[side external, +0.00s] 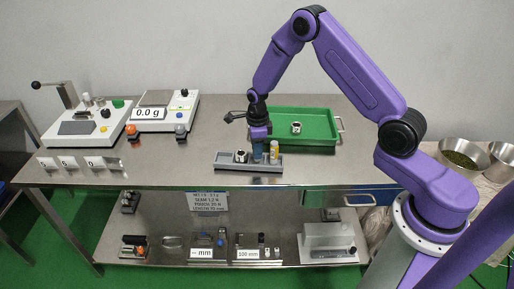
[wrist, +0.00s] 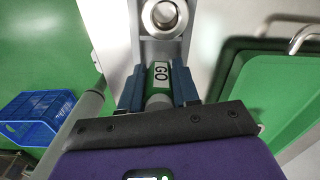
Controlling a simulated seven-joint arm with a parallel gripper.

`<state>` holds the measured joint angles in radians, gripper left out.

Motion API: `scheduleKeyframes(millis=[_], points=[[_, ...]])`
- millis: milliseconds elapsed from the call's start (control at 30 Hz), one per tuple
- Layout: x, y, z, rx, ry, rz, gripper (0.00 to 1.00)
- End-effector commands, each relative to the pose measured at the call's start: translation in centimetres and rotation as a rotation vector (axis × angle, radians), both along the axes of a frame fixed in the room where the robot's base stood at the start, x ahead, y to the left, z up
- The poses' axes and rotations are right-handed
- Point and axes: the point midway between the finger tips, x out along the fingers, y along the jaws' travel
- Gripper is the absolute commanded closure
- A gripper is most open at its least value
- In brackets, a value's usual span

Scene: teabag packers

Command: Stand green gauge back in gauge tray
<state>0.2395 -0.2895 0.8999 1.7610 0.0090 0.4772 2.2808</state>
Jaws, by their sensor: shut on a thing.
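The green gauge (wrist: 160,73), with a white "GO" label, sits between the two blue fingers of my gripper (wrist: 158,88) in the wrist view. In the side view my gripper (side external: 258,152) points down at the middle of the grey gauge tray (side external: 249,167), its fingers hiding the gauge. I cannot tell whether the gauge's lower end is seated in the tray. A black-and-white piece (side external: 241,157) stands left of the fingers, and a yellow-topped piece (side external: 274,150) stands close to their right. A metal ring (wrist: 164,15) shows just beyond the gauge in the wrist view.
A green tray (side external: 321,148) holding a small white-and-black piece (side external: 296,128) lies behind and right of the gauge tray. A scale (side external: 165,112) and a sealing device (side external: 88,122) stand to the left. The table's front edge is close to the gauge tray.

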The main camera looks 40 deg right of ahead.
Motion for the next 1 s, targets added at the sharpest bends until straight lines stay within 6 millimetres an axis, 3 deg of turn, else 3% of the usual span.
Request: scheduleKeyframes(millis=[733,767,833,1000], points=[[0.0,0.0,-1.2,0.0,0.0,0.0,1.0],[0.0,0.0,-1.2,0.0,0.0,0.0,0.63],[0.0,0.0,-1.2,0.0,0.0,0.0,0.4],[0.0,0.0,-1.2,0.0,0.0,0.0,0.4]])
